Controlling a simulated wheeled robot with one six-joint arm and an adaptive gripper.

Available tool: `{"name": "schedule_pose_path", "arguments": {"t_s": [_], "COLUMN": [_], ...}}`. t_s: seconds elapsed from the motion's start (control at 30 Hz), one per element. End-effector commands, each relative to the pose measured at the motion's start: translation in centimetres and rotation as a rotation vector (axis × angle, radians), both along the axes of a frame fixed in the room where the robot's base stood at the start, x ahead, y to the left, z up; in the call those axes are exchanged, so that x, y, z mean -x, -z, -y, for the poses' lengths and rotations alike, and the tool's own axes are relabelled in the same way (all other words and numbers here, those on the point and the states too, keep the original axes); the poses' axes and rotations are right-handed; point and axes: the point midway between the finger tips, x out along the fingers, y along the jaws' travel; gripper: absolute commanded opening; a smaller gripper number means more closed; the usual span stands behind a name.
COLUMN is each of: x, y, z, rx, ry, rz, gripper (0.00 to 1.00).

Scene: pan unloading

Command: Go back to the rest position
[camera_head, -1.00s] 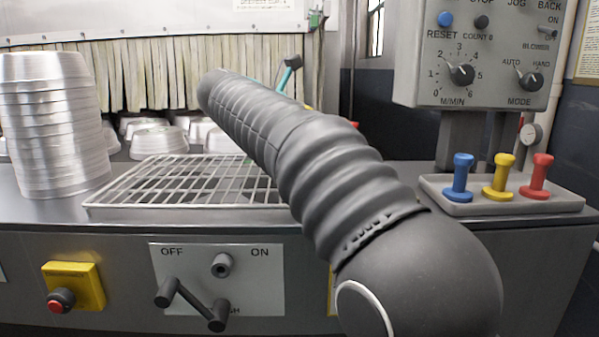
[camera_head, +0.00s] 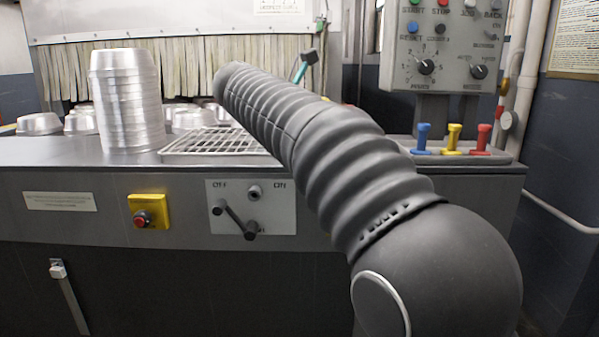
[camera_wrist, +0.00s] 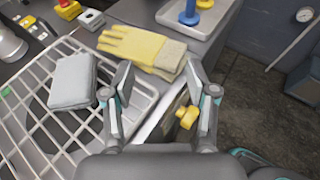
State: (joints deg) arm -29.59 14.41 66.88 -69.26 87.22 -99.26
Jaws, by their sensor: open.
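My gripper (camera_wrist: 163,95) shows in the wrist view with its two fingers wide apart and nothing held between them. It is above the front edge of the counter, by the right end of the white wire rack (camera_wrist: 68,143). A small yellow part (camera_wrist: 187,117) shows between the fingers, lower down; I cannot tell what it is. In the head view my dark ribbed arm reaches from the lower right over the counter and hides part of the rack (camera_head: 212,142).
A tall stack of metal pans (camera_head: 128,105) stands left of the rack. Yellow gloves (camera_wrist: 142,48) and a grey block (camera_wrist: 72,82) lie near the gripper. A tray with blue, yellow and red pegs (camera_head: 453,140) is at right. A control panel (camera_head: 445,55) hangs above; pipes run right.

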Motion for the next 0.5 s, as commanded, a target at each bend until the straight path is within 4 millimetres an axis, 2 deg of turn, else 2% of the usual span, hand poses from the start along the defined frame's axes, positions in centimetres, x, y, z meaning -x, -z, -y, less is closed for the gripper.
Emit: {"name": "schedule_pose_path", "arguments": {"t_s": [0.27, 0.5], "x": [1.8, 4.5], "y": [1.6, 4.1], "z": [2.2, 5.0], "rx": [-0.143, -0.339], "ry": [0.03, 0.098], "rz": [0.054, 0.125], "gripper": [0.57, 0.57]}}
